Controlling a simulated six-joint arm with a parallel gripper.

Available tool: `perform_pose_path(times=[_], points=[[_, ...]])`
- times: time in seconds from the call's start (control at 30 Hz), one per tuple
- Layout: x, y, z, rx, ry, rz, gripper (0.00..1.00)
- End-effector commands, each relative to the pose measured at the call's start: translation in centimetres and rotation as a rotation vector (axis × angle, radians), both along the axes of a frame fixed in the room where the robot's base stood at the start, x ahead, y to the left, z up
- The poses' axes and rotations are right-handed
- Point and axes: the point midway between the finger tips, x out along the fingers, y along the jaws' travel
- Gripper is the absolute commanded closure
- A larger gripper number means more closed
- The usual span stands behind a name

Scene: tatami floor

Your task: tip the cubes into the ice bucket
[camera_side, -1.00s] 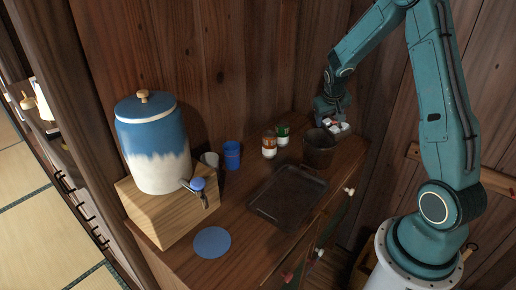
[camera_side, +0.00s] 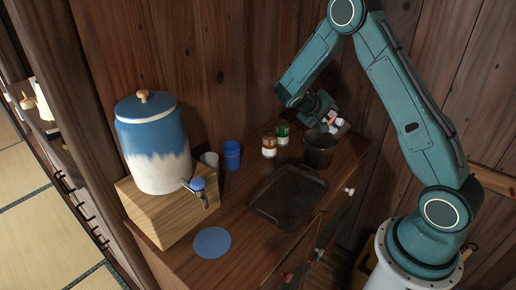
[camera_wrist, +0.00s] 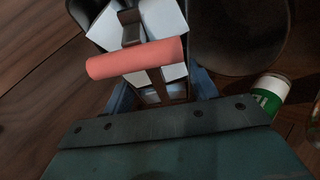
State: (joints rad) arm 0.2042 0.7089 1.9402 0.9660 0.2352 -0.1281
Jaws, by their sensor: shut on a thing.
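The ice bucket is a dark brown open-topped pot (camera_side: 319,152) at the back right of the cabinet top. In the wrist view its dark round inside (camera_wrist: 235,35) fills the upper right. My gripper (camera_side: 328,118) is just above the bucket's back rim, shut on the salmon-red handle (camera_wrist: 135,58) of a dark scoop (camera_wrist: 96,28). White cubes (camera_wrist: 162,18) sit in the scoop beyond the handle. In the side view the white cubes (camera_side: 339,127) show tilted at the bucket's right rim. Whether any cube lies inside the bucket is hidden.
Two small jars, one orange-brown (camera_side: 269,146) and one green (camera_side: 283,133), stand left of the bucket. A dark tray (camera_side: 287,196) lies in front. A blue cup (camera_side: 232,155) and a blue-white crock (camera_side: 152,145) on a wooden box stand left. Wood walls close the back.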

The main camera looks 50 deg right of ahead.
Motion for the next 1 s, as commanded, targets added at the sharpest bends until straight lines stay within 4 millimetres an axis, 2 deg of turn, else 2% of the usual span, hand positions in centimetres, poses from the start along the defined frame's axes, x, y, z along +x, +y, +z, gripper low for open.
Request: perform_pose_path(times=[0.53, 1.0], points=[[0.74, 0.98, -0.19, -0.289, 0.211, 0.001, 0.73], [0.89, 1.17, -0.08, -0.353, 0.256, 0.0, 0.73]])
